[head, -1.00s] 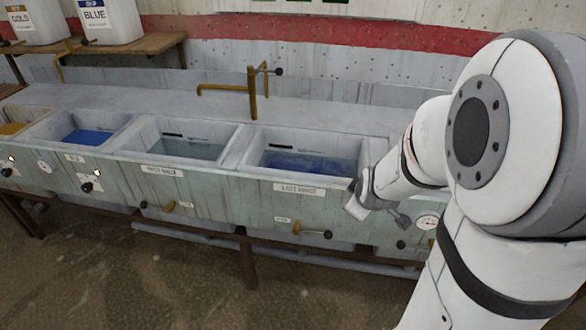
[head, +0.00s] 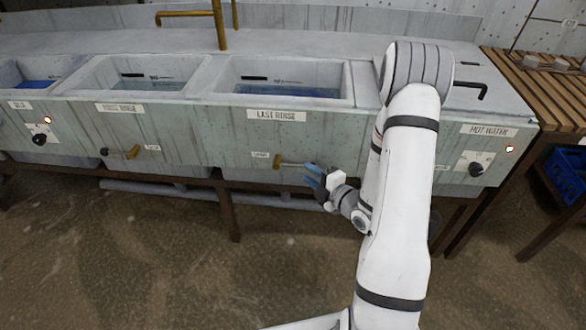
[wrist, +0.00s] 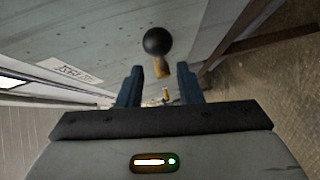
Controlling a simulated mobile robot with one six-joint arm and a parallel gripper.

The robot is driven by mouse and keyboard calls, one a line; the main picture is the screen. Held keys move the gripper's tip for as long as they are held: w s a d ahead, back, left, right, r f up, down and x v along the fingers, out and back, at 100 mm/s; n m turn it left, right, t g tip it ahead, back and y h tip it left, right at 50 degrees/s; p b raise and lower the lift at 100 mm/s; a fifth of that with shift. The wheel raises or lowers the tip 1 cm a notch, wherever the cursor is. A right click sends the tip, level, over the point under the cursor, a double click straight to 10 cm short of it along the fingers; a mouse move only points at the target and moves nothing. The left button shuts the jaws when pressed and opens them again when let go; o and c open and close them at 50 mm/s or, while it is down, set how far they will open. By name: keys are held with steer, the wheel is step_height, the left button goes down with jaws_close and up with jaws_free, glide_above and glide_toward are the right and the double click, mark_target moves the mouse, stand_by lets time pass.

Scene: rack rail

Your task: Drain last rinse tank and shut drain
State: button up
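The last rinse tank (head: 290,104) is in the middle of the head view, labelled on its front, with blue-tinted water (head: 285,91) in it. Below the label, a brass drain handle (head: 293,164) with a black end sticks out of the front panel. My gripper (head: 311,176), with blue fingers, is just right of the handle. In the wrist view my gripper (wrist: 158,88) is open and empty. A black ball (wrist: 158,41) on a brass stem (wrist: 161,68) shows ahead, just beyond the fingertips. I cannot tell whether the drain is open or shut.
Another rinse tank (head: 140,90), with its own brass drain handle (head: 132,153), is to the left. A hot water knob (head: 476,169) is on the panel at right. A slatted bench (head: 540,90) stands at far right. The floor in front is clear.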

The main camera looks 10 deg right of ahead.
mark_target(297, 165)
steer(key=x, duration=0.6)
steer(key=shift+w+a, duration=0.2)
steer(key=shift+w, duration=0.15)
steer(key=shift+c, duration=0.5)
jaws_close()
